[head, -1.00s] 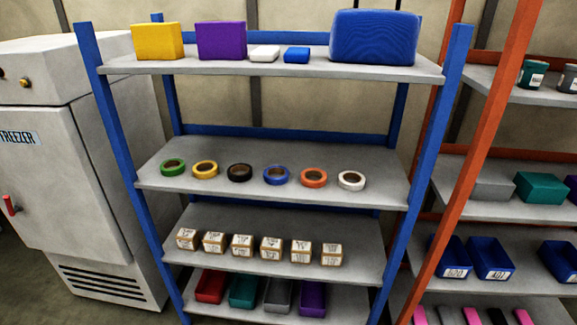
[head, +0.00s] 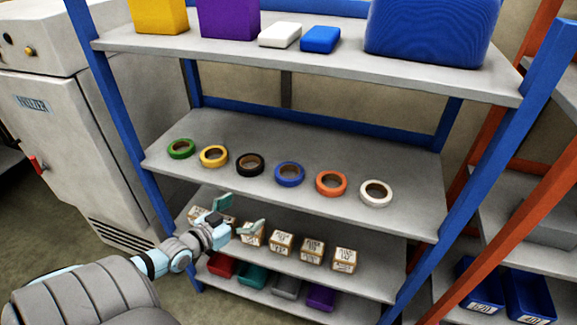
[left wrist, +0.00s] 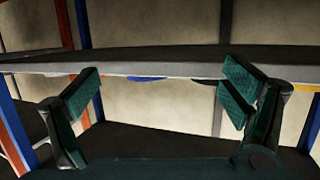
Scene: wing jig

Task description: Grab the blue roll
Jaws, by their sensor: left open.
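The blue roll (head: 289,183) is a ring of tape lying flat on the second shelf from the top, between the black roll (head: 250,172) and the orange roll (head: 331,192). My left gripper (head: 240,214) is open and empty. In the head view it shows in front of the shelves, lower and to the left of the blue roll, overlapping the boxes. The left wrist view appears upside down and shows the open jaws (left wrist: 161,92) apart at the shelf edge. A blue sliver of the roll (left wrist: 147,78) shows between them; the rest is hidden. My right gripper is not in view.
Green (head: 181,149), yellow (head: 214,157) and white (head: 376,193) rolls share the shelf (head: 250,135). Small labelled boxes (head: 312,250) stand on the shelf below. A blue post (head: 500,145) bounds the rack at right. A freezer (head: 50,140) stands at left.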

